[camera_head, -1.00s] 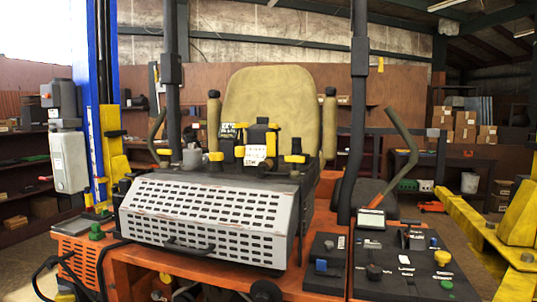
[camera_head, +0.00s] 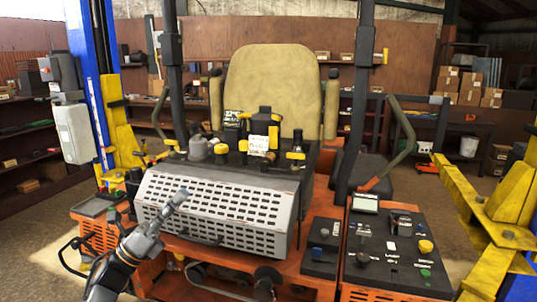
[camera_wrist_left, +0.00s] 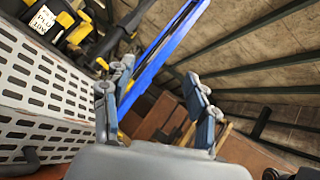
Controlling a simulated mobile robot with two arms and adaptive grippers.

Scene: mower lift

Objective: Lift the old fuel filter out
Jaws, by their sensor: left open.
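On the dark deck behind the grey slotted grille (camera_head: 215,209) stand a grey canister (camera_head: 199,148), a black part with yellow trim and a white label (camera_head: 259,143), and a black part with a yellow band (camera_head: 296,154). I cannot tell which of these is the old fuel filter. My left gripper (camera_head: 181,196) is in front of the grille's upper left, below and short of these parts. In the left wrist view it (camera_wrist_left: 156,102) is open and empty; the white label (camera_wrist_left: 43,20) shows at the upper left there.
A yellow-and-blue lift post (camera_head: 110,110) stands at the left, yellow lift arms (camera_head: 500,205) at the right. A tan seat (camera_head: 268,87) is behind the deck. Upright black bars flank the deck. A control panel (camera_head: 390,255) lies at the front right.

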